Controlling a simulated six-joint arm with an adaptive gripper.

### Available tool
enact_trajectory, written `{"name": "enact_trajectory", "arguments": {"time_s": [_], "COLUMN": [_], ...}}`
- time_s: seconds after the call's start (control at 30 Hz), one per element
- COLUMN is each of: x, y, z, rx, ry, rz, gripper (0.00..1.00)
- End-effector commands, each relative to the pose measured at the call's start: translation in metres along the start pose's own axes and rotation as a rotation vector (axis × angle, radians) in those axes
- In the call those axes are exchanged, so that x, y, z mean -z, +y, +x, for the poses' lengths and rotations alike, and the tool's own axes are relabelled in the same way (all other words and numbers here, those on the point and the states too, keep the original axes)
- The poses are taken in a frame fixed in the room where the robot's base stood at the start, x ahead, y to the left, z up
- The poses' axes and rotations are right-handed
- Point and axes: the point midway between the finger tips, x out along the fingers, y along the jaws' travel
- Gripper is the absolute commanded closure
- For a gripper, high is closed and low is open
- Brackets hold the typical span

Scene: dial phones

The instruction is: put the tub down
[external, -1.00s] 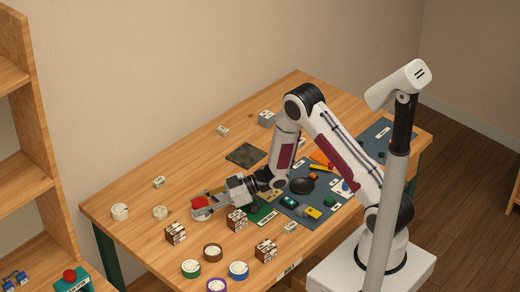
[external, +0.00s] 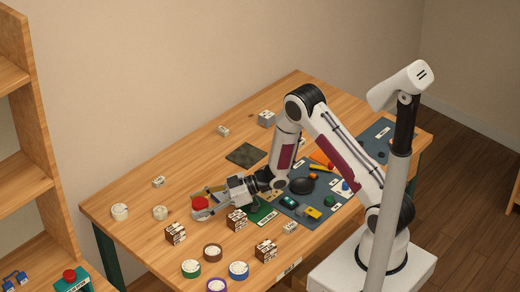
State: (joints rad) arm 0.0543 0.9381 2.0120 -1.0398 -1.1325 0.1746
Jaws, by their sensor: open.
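A small tub with a red top (external: 200,203) stands on the wooden table, left of the middle. My gripper (external: 202,204) is level with the tub, its fingers spread open on either side of it. The fingers partly hide the tub's sides, and I cannot tell whether either finger touches it.
Patterned boxes (external: 175,233) and (external: 237,220) stand near the gripper. White round pieces (external: 120,212) are at the left. A dark square mat (external: 246,154) lies behind. Bare table lies behind the tub.

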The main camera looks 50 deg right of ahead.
Motion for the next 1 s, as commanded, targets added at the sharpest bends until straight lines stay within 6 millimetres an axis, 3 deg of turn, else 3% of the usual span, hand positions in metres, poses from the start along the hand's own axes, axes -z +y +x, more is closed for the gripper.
{"name": "enact_trajectory", "arguments": {"time_s": [0.03, 0.37, 1.0], "x": [-0.013, -0.001, 0.003], "y": [-0.002, -0.002, -0.001], "z": [0.003, -0.001, -0.091], "rx": [0.002, 0.002, 0.001], "ry": [-0.016, -0.015, -0.010], "rz": [-0.002, -0.003, 0.002], "gripper": [0.47, 0.47, 0.47]}}
